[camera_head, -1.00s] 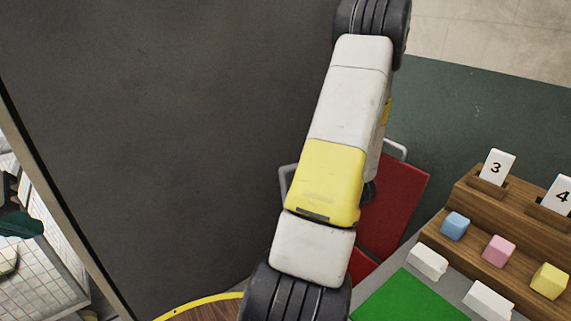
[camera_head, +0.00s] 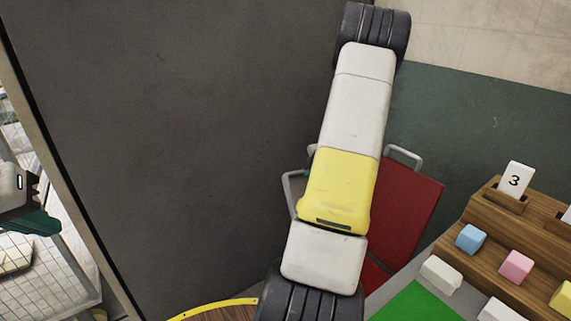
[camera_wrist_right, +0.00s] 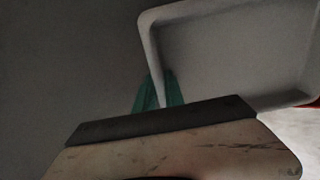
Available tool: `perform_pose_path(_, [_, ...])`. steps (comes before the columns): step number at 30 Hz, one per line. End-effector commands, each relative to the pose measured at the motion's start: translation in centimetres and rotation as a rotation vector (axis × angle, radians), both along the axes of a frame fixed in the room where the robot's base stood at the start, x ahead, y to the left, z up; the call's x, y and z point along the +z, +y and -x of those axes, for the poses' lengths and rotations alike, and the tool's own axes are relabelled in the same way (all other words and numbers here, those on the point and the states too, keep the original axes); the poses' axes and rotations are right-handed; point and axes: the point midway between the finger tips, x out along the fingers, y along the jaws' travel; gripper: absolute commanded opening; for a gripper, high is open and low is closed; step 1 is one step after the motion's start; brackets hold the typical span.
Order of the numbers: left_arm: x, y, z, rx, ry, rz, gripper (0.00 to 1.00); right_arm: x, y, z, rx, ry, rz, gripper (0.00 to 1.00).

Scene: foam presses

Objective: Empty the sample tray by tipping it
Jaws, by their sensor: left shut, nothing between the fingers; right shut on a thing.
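A pale grey tray (camera_wrist_right: 235,50) with a raised rim and a rounded corner fills the upper right of the right wrist view. It appears tilted, and its inside looks bare where it shows. My right gripper (camera_wrist_right: 158,92), with green fingers, is shut on the tray's rim near its lower left edge. My left gripper (camera_head: 32,223), also green-fingered, is shut and empty at the left edge of the head view, over a wire basket.
A wooden stepped rack (camera_head: 490,225) with coloured blocks is at right, beside a green mat (camera_head: 414,304). A wire basket (camera_head: 45,268) is at left. A large dark surface (camera_head: 170,130) spans the middle left.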

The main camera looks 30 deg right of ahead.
Motion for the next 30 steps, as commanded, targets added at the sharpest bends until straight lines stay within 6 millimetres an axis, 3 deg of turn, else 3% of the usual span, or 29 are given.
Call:
perform_pose_path(18, [0.0,0.0,0.0,0.0,0.0,0.0,0.0,-2.8,-0.9,-2.6,-0.011,0.165,-0.03,0.0])
perform_pose_path(30, [0.0,0.0,0.0,0.0,0.0,0.0,0.0,-7.0,-1.1,-5.3,-0.005,0.37,-0.063,0.0])
